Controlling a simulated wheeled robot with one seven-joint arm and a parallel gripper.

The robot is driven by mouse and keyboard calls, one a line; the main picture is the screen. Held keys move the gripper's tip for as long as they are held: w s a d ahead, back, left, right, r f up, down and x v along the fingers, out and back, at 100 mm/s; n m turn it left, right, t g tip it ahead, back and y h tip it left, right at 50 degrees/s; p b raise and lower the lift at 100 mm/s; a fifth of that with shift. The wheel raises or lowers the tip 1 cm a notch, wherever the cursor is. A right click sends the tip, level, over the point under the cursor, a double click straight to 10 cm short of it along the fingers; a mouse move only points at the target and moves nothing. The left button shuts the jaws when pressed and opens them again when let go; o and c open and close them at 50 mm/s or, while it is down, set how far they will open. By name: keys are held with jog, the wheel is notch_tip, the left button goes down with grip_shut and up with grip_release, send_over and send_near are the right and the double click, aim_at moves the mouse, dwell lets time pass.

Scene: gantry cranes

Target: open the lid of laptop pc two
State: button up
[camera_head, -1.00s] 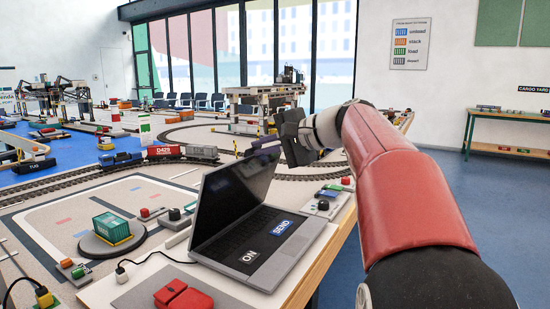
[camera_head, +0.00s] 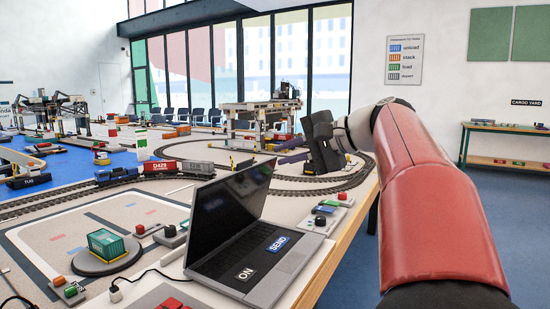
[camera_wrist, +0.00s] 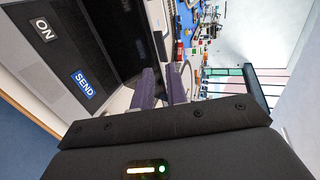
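A silver laptop (camera_head: 290,275) stands on the near table with its lid (camera_head: 228,205) raised and its dark screen facing right. Its base carries keys marked ON and SEND; no number shows on it. My gripper (camera_head: 288,151) is just past the lid's upper far corner, its purple fingers pointing left, and looks apart from it. In the wrist view the two fingers (camera_wrist: 162,88) are spread with a gap and nothing between them. The laptop base (camera_wrist: 35,75) and dark screen (camera_wrist: 112,30) fill that view's upper left.
A green container (camera_head: 106,243) sits on a round pad left of the laptop. A button box (camera_head: 325,218) stands right of it. Train tracks with a blue locomotive (camera_head: 118,175) and a crane (camera_head: 262,120) lie behind. Blue floor is free at right.

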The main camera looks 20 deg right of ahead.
jog(key=shift+s+d, duration=0.1)
jog(key=shift+c, duration=0.7)
jog(key=shift+f+b, duration=0.35)
jog(key=shift+b, duration=0.15)
grip_shut()
jog(key=t+y+b, duration=0.5)
jog(key=t+b, duration=0.1)
jog(key=b, duration=0.8)
send_near(247, 164)
jog(key=p+x, duration=0.1)
jog(key=x, duration=0.6)
jog(key=shift+s, duration=0.15)
